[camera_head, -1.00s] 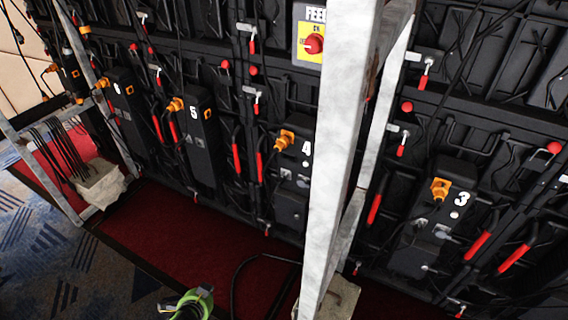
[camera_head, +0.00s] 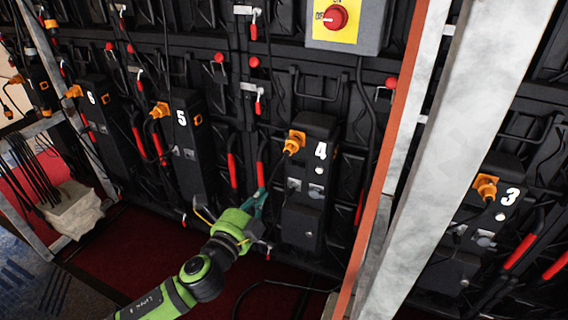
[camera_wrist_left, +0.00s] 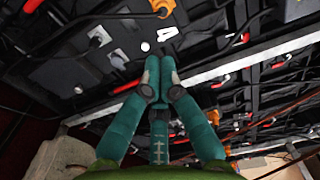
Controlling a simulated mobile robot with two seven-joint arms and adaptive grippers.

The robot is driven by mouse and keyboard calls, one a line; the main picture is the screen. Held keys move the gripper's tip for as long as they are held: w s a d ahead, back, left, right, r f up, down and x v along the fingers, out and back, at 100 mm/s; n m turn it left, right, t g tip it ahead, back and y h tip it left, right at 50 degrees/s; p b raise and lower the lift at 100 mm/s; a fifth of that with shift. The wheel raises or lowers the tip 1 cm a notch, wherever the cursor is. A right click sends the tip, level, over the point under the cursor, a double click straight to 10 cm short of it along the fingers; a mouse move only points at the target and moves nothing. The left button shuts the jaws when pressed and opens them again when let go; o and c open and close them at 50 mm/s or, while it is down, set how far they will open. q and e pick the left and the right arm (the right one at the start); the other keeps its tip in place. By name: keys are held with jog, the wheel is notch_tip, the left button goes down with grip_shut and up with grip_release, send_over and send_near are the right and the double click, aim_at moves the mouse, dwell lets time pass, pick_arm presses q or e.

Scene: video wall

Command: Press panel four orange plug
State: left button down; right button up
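Panel four (camera_head: 306,215) is a black unit with a white "4" on the video wall, right of centre in the head view. Its orange plug (camera_head: 294,141) sits at the panel's upper left. In the wrist view the orange plug (camera_wrist_left: 162,6) is at the top edge, above the white "4" of panel four (camera_wrist_left: 167,34). My left gripper (camera_head: 259,197) is below and left of the plug, apart from it, in front of the wall. In the wrist view its teal fingers (camera_wrist_left: 145,66) come together with nothing seen between them. My right gripper is not in view.
A pale metal post (camera_head: 459,150) stands right of panel four, with panel three (camera_head: 477,225) beyond it. Panel five (camera_head: 184,140) is to the left. A yellow-and-red switch box (camera_head: 345,22) is above. Red-handled levers and loose cables surround the panels.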

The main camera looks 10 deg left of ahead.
pick_arm(q)
send_near(287, 155)
jog(key=w+d, duration=0.1)
jog(key=w, duration=0.6)
jog(key=shift+d+b, duration=0.2)
jog(key=shift+b, duration=0.15)
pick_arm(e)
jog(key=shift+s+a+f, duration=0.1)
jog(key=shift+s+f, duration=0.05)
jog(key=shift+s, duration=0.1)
pick_arm(q)
jog(key=shift+f, duration=0.15)
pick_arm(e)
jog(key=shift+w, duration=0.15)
pick_arm(q)
jog(key=shift+w+d, duration=0.1)
jog(key=shift+w, duration=0.8)
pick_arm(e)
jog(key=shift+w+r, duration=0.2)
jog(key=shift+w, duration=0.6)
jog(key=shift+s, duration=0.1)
